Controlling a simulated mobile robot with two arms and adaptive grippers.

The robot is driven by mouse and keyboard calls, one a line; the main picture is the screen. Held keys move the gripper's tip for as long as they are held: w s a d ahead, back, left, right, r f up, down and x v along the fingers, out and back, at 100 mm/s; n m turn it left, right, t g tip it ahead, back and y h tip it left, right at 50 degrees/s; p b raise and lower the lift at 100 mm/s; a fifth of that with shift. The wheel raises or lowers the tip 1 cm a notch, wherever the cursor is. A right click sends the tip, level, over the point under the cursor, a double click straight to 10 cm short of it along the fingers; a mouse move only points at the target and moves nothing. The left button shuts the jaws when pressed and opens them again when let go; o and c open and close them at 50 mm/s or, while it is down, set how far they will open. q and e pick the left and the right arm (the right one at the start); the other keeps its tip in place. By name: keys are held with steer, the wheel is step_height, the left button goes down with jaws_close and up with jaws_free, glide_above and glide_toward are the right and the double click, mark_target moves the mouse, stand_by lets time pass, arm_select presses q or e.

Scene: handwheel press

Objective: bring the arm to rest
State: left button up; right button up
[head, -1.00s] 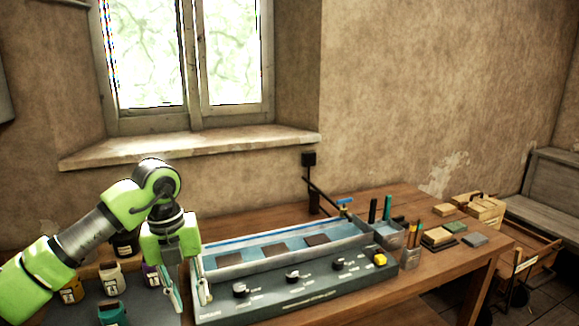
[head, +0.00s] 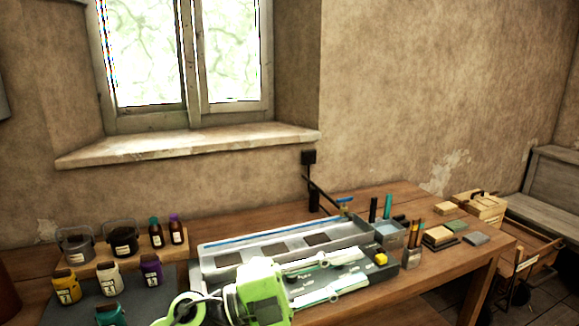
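My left gripper (head: 361,268) is in the lower middle of the head view, with its green body at the bottom edge and its fingers pointing right. Its two pale fingers are apart, with nothing seen between them. It lies in front of a long grey trough (head: 215,256) with dark plates in it and covers much of the trough's control panel (head: 382,271). I cannot tell how high the fingers are above the panel. My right gripper is not in view.
Several small bottles, such as a white one (head: 110,280) and a purple one (head: 151,271), stand left of the trough. A cup of tools (head: 413,238) and small blocks (head: 438,236) are to its right.

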arm_select(q)
steer(key=w+a+n+t+y, duration=0.4)
steer(key=a+n+t, duration=0.2)
steer(key=n+t, duration=0.25)
steer(key=w+a+n+t+y, duration=0.3)
steer(key=a+n+t+y, duration=0.1)
steer(key=a+n+t, duration=0.4)
steer(key=s+a+f+n+g+y, duration=0.1)
steer(key=a+f+n+g+y, duration=0.1)
steer(key=a+f+n+y, duration=0.6)
steer(key=s+a+f+n+g+y, duration=0.2)
steer(key=a+f+n+g+y, duration=0.15)
steer(key=f, duration=0.75)
steer(key=s+a+f+n+g, duration=0.1)
steer(key=s+a+f+g, duration=0.1)
steer(key=s+f+g, duration=0.7)
steer(key=s+a+f+n+g, duration=0.1)
steer(key=s+a+f+g, duration=0.1)
steer(key=s+f, duration=1.25)
steer(key=s+f+g, duration=0.1)
steer(key=s+f, duration=0.2)
steer(key=f, duration=0.9)
steer(key=s+f, duration=0.3)
steer(key=f, duration=0.9)
steer(key=s+a+f+g, duration=0.1)
steer(key=s+a+f, duration=0.2)
steer(key=s+f, duration=1.1)
steer(key=shift+s+f+m+g+y, duration=0.15)
steer(key=shift+s+m+g+y, duration=0.2)
steer(key=shift+s, duration=0.7)
